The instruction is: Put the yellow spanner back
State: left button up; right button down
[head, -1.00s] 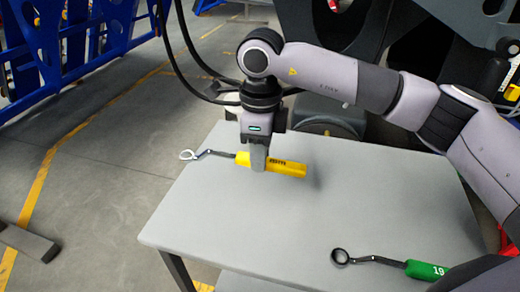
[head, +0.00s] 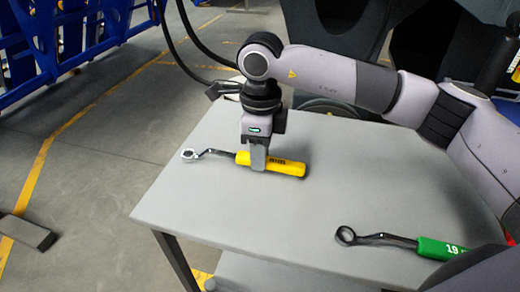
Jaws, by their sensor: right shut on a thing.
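The yellow spanner (head: 286,168) has a yellow handle and a dark shank that ends in a ring at the left. It lies level at the far left part of the grey table (head: 350,205). My right gripper (head: 258,162) points down and is shut on the yellow handle near its shank end. I cannot tell whether the spanner touches the table top. My left gripper is not in view.
A green-handled spanner (head: 440,248) lies at the table's front right, its ring end to the left. The table's middle is clear. Dark hoses (head: 190,55) hang behind the table. Blue racks (head: 70,35) stand at the back left.

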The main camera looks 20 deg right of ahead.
jog(key=c, duration=0.8)
grip_release()
jog(key=shift+r, duration=0.1)
notch_tip(320, 180, up, 7)
jog(key=shift+p, duration=0.35)
